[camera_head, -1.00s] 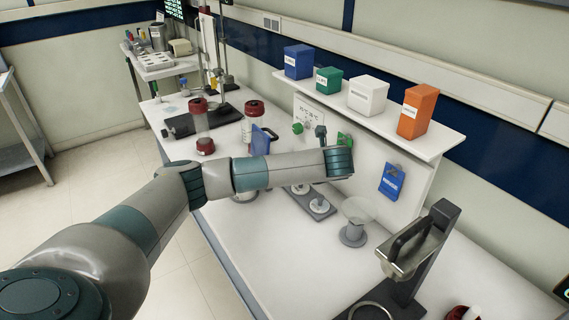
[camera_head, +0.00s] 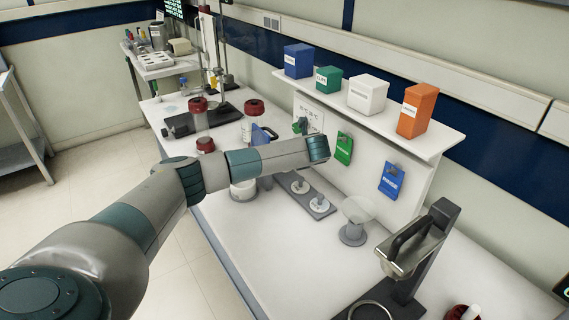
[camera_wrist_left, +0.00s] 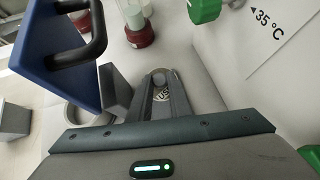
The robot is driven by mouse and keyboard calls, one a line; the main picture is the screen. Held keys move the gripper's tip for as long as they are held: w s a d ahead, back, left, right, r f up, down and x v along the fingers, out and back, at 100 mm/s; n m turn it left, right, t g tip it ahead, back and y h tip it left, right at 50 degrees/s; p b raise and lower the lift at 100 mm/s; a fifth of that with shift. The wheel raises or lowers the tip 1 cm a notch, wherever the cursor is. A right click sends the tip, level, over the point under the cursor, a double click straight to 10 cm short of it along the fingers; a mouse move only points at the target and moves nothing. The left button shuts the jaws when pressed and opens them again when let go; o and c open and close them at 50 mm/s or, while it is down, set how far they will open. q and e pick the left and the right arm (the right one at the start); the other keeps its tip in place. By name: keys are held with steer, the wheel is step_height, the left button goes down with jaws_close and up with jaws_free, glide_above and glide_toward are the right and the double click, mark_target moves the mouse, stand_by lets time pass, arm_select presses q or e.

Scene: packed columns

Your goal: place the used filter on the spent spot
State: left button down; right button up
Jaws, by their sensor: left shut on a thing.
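My left gripper (camera_wrist_left: 161,78) is shut on a small round piece marked with letters like "US" (camera_wrist_left: 161,97), which I take as the used filter. Most of it is hidden between the fingers. A grey plate (camera_head: 326,211) with white knobbed discs lies on the bench below the arm. I cannot tell which place is the spent spot. My right gripper is not in view.
A blue board with a black handle (camera_wrist_left: 60,45) is close left of the gripper. Red-capped jars (camera_head: 253,108) stand behind the arm. A glass funnel (camera_head: 355,222) and a black press stand (camera_head: 433,245) are to the right. Boxes sit on a shelf (camera_head: 375,115) above.

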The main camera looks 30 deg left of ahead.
arm_select(q)
steer(key=shift+w+a+f+b, duration=0.2)
steer(key=shift+f+b, duration=0.2)
steer(key=shift+f, duration=0.4)
steer(key=shift+w+a+f+b, duration=0.15)
steer(key=shift+f+b, duration=0.2)
steer(key=shift+f, duration=0.45)
steer(key=shift+r+p, duration=0.4)
steer(key=shift+p, duration=0.3)
steer(key=p, duration=0.2)
steer(key=g+h+p, duration=0.1)
steer(key=p, duration=0.1)
steer(key=shift+w+a+r+h+p, duration=0.15)
steer(key=shift+a+h+p, duration=0.15)
steer(key=shift+a+p, duration=0.15)
steer(key=shift+p, duration=0.25)
steer(key=shift+w+a+f+g+h, duration=0.2)
steer(key=shift+g+h, duration=0.1)
steer(key=shift+h, duration=0.1)
steer(key=shift+f, duration=0.4)
